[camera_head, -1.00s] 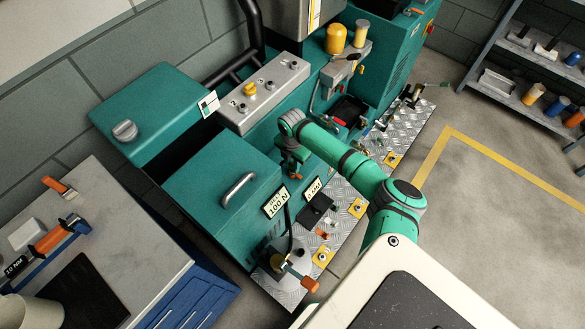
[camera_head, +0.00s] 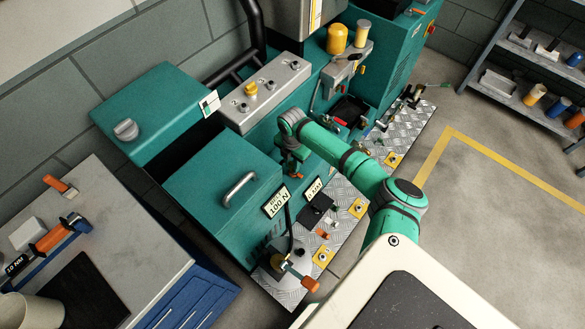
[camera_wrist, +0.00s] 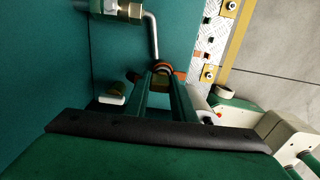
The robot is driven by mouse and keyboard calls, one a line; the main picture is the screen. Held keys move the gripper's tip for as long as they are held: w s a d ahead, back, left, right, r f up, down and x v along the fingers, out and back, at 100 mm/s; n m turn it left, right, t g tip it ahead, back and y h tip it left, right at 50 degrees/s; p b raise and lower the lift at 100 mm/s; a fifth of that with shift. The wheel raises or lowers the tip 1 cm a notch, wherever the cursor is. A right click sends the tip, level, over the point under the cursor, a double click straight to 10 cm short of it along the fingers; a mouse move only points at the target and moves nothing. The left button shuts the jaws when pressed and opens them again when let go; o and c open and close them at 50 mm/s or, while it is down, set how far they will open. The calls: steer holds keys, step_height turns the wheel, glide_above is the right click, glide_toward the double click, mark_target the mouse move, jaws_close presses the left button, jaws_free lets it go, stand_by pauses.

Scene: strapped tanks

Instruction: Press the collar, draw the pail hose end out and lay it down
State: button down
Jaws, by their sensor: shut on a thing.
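My gripper (camera_head: 290,172) is low against the front of the green machine, beside the right side of the lidded box. In the wrist view its two dark green fingers (camera_wrist: 162,78) reach forward and are shut on a small orange and brass fitting (camera_wrist: 163,68). This looks like a collar or hose end, but I cannot tell which. Its far side and any hose behind it are hidden. A grey metal pail (camera_head: 270,262) stands at the lower end of the tread plate, with a dark hose (camera_head: 289,218) rising from it.
A bent metal pipe with a brass nut (camera_wrist: 130,11) runs close ahead of the fingers. The tread plate (camera_head: 345,190) carries yellow brackets and small fittings. A bench (camera_head: 120,225) with clamps stands left. Open floor (camera_head: 490,210) lies to the right.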

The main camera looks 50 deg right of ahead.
steer(key=shift+s+d+r, duration=0.2)
steer(key=shift+r, duration=0.3)
steer(key=shift+w+r, duration=0.2)
steer(key=shift+r, duration=1.65)
steer(key=shift+a, duration=0.1)
